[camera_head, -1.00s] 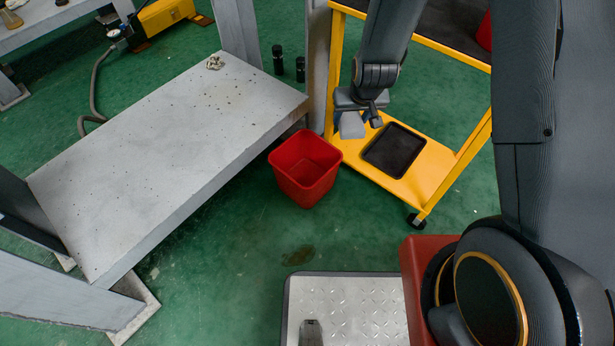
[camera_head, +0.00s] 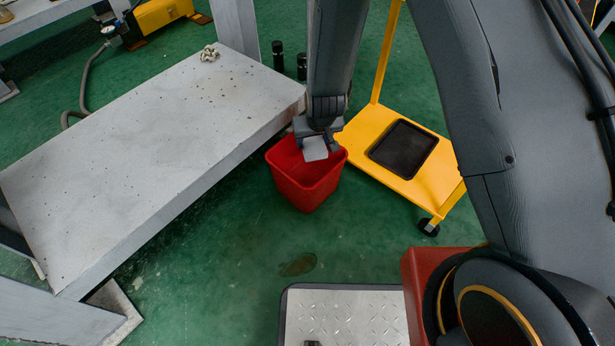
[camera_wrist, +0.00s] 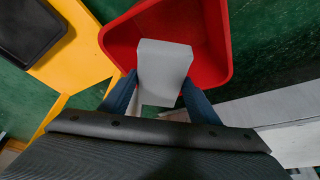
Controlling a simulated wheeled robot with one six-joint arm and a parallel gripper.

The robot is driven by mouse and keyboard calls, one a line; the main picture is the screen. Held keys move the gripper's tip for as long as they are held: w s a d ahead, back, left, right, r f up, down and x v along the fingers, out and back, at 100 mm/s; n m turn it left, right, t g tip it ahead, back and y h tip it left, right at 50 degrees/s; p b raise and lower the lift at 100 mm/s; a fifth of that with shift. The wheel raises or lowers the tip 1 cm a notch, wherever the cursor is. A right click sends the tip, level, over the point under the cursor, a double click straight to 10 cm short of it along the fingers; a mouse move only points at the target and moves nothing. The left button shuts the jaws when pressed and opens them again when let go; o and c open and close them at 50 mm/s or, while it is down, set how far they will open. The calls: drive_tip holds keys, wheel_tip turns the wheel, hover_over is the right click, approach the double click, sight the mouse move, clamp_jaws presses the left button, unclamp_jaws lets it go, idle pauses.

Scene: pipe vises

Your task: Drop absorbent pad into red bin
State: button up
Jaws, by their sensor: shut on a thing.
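The absorbent pad (camera_head: 314,148) is a small light grey block. My gripper (camera_head: 318,136) is shut on it, and the pad shows between the two blue-grey fingers in the wrist view (camera_wrist: 163,72). The red bin (camera_head: 308,188) is a square open bucket on the green floor. In the head view my gripper and the pad are over the bin's opening, near its back right. In the wrist view the red bin (camera_wrist: 216,50) lies behind and around the pad, with its inside partly hidden by it.
A yellow cart (camera_head: 372,120) with a black tray (camera_head: 402,149) stands right of the bin. A grey speckled platform (camera_head: 150,150) stands left, its edge close to the bin. Two dark cylinders (camera_head: 290,62) stand behind. Green floor in front of the bin is clear.

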drive_tip(key=shift+f+b, duration=1.85)
drive_tip(key=shift+f, duration=0.25)
drive_tip(key=o, duration=1.1)
drive_tip(key=shift+p+v, duration=1.85)
drive_tip(key=shift+v, duration=2.1)
